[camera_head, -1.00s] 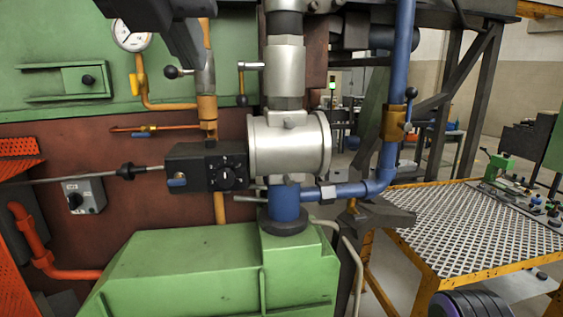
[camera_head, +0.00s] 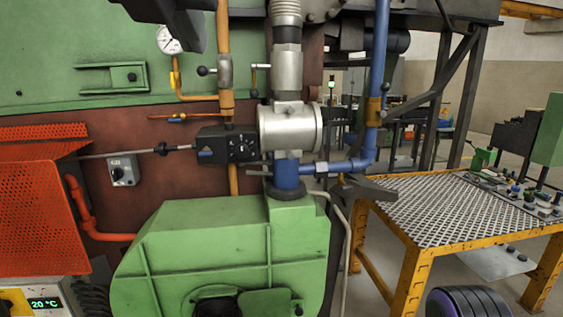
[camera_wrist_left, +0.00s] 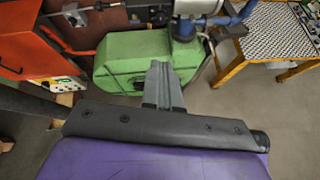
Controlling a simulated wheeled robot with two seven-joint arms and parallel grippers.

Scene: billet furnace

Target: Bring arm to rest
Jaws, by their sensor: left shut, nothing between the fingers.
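My left gripper (camera_wrist_left: 162,75) shows in the left wrist view as two grey fingers pressed together, with nothing between them. They point out over the floor toward the green blower housing. In the head view a dark part of my left gripper (camera_head: 188,20) hangs at the top left, in front of the green furnace wall and beside the pressure gauge (camera_head: 169,40). Its fingertips are not clear there. My right gripper is in neither view.
The green housing (camera_head: 205,235) stands ahead below a silver valve body (camera_head: 290,128) and blue pipe (camera_head: 376,70). An orange perforated guard (camera_head: 40,215) is at left, above a display reading 20 °C (camera_head: 45,303). A yellow-framed mesh table (camera_head: 440,205) is at right. Grey floor (camera_wrist_left: 285,115) is clear.

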